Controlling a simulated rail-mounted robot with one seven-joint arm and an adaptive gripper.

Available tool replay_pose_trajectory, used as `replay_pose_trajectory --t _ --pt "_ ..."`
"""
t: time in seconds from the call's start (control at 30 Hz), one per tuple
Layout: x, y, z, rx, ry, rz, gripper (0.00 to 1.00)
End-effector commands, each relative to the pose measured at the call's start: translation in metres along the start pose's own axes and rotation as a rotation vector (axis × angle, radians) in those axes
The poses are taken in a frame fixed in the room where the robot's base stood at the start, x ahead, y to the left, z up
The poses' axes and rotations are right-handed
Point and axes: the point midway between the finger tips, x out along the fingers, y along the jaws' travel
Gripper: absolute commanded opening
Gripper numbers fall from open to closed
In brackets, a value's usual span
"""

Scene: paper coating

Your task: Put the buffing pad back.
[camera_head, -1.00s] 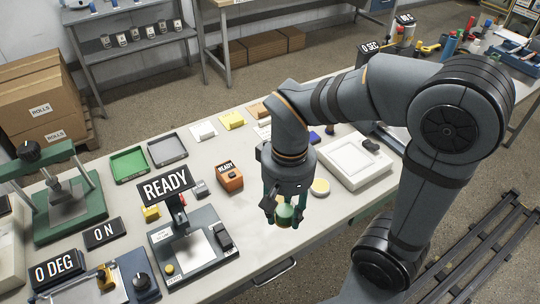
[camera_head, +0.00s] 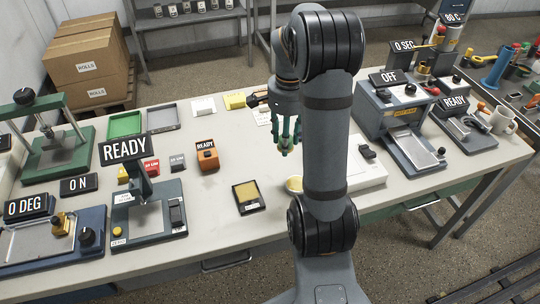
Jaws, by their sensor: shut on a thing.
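My gripper (camera_head: 285,141) is above the far part of the bench, near the yellow and white blocks. Its teal fingers point down and are shut on a small green thing, which I take to be the buffing pad. The fingers hide most of it, and its underside cannot be made out. A black-framed square tray with a yellow-tan surface (camera_head: 249,196) lies on the bench nearer the front edge, left of my arm. A small round pale-yellow dish (camera_head: 294,184) sits beside my arm, partly hidden by it.
An orange READY device (camera_head: 208,157) stands left of my gripper. A white flat device (camera_head: 366,172) is partly behind my arm. A blue-grey machine marked OFF (camera_head: 396,108) stands to the right. Green (camera_head: 125,125) and grey (camera_head: 163,117) trays lie at the back left.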

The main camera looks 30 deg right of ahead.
Motion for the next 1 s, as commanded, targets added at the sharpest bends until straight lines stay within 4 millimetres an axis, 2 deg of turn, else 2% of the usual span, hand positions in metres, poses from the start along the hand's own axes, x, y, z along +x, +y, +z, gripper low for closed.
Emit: replay_pose_trajectory --t 0.1,0.2,0.3,0.37,0.7,0.83,1.0 --pt "0.009 0.01 -0.021 0.106 -0.001 0.0 0.12" --pt "0.012 0.016 -0.031 0.155 0.0 0.0 0.12" --pt "0.017 0.012 -0.036 0.173 -0.001 0.0 0.12" --pt "0.022 0.004 -0.038 0.177 -0.003 0.002 0.12" --pt "0.067 -0.071 -0.054 0.175 -0.002 0.002 0.12" --pt "0.078 -0.088 -0.058 0.178 -0.001 0.0 0.12" --pt "0.087 -0.094 -0.059 0.177 -0.001 0.001 0.12"
